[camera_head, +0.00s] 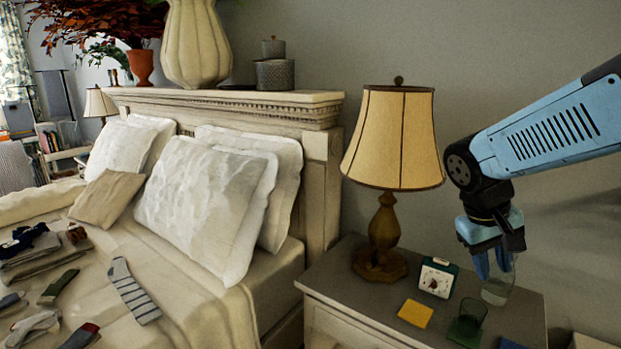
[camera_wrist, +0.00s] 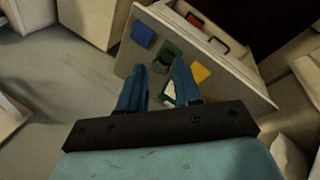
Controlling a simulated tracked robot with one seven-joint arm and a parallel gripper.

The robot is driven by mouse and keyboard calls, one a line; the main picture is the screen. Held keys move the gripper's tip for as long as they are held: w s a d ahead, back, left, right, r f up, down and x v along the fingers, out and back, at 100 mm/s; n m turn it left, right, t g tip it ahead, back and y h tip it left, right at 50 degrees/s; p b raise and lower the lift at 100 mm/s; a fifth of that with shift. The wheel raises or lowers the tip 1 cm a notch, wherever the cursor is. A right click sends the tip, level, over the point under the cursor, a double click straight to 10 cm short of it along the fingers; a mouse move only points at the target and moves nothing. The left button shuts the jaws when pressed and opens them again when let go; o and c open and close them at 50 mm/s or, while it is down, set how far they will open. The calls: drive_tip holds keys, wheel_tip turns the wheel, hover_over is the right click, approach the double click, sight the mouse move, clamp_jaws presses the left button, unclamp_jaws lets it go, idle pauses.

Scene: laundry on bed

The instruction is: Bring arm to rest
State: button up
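My arm (camera_head: 555,131) comes in from the right in the head view and bends down at the wrist. My gripper (camera_head: 493,264) points down above the back right part of the nightstand (camera_head: 340,282). In the wrist view my gripper (camera_wrist: 162,72) shows two blue fingers apart, with a gap and no visible object held. A clear glass (camera_head: 497,292) overlaps the fingertips in the head view; I cannot tell whether they touch. A green coaster (camera_head: 461,334) bears a dark glass (camera_head: 472,314).
A lamp (camera_head: 384,225), a clock (camera_head: 437,277), a yellow coaster (camera_head: 415,313) and a blue coaster (camera_head: 510,345) are on the nightstand. The bed with pillows (camera_head: 205,205) and several socks (camera_head: 133,290) is at left. The wall is behind my arm.

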drive_tip(key=s+a+r+t+y, duration=0.4)
drive_tip(key=a+r, duration=0.3)
drive_tip(key=a, duration=0.2)
drive_tip(key=shift+r+m+t, duration=0.25)
drive_tip(key=shift+m+t, duration=0.05)
drive_tip(key=shift+t, duration=0.3)
